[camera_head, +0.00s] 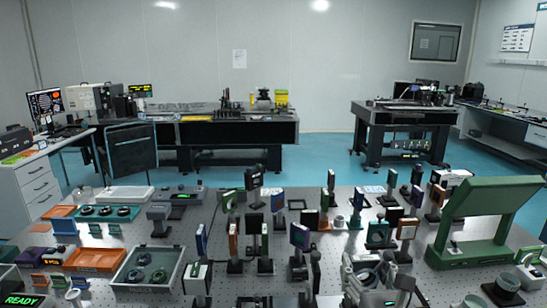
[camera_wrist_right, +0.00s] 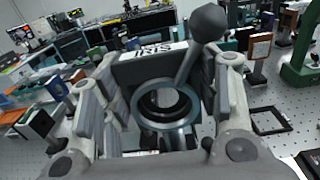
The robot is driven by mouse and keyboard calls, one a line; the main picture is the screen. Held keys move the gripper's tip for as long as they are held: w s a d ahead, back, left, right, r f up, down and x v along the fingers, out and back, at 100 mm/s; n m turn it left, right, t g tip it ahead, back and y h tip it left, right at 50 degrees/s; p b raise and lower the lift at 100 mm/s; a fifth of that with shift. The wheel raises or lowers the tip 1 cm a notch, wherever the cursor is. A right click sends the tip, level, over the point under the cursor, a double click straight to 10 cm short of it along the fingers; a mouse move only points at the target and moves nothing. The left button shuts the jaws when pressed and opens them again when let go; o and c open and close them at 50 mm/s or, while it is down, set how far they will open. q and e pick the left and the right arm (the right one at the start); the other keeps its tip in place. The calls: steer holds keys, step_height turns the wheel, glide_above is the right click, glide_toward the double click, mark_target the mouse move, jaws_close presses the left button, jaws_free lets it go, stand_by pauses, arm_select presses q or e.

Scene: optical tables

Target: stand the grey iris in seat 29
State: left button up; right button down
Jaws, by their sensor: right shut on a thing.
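My right gripper (camera_head: 378,283) is low at the right of centre in the head view, over the crowded optical table (camera_head: 335,250). In the right wrist view its two fingers (camera_wrist_right: 165,92) stand on either side of the grey iris (camera_wrist_right: 180,120), a ring with a dark opening, and are shut on it. A thin lever with a dark round knob rises to the upper right of the ring. A dark block with a white label reading IRIS (camera_wrist_right: 162,48) shows just behind the ring. I cannot make out seat 29 or its number. My left gripper is not in view.
Many upright optics on posts crowd the table around the gripper. A large green stand (camera_head: 485,225) is at the right. A grey tray (camera_head: 118,272) with dark rings and an orange tray (camera_head: 95,259) are at the left. An empty dark square frame (camera_wrist_right: 270,121) lies right of the gripper.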

steer(key=shift+s+f, duration=0.2)
steer(key=shift+f, duration=0.05)
steer(key=shift+w+f, duration=0.1)
steer(key=shift+f, duration=0.7)
steer(key=shift+s+f, duration=0.3)
steer(key=s+f, duration=0.4)
steer(key=s, duration=0.4)
steer(key=s+f, duration=0.4)
steer(key=s, duration=0.3)
steer(key=shift+s+d+h, duration=0.3)
steer(key=shift+s+d, duration=0.05)
steer(key=shift+f, duration=0.1)
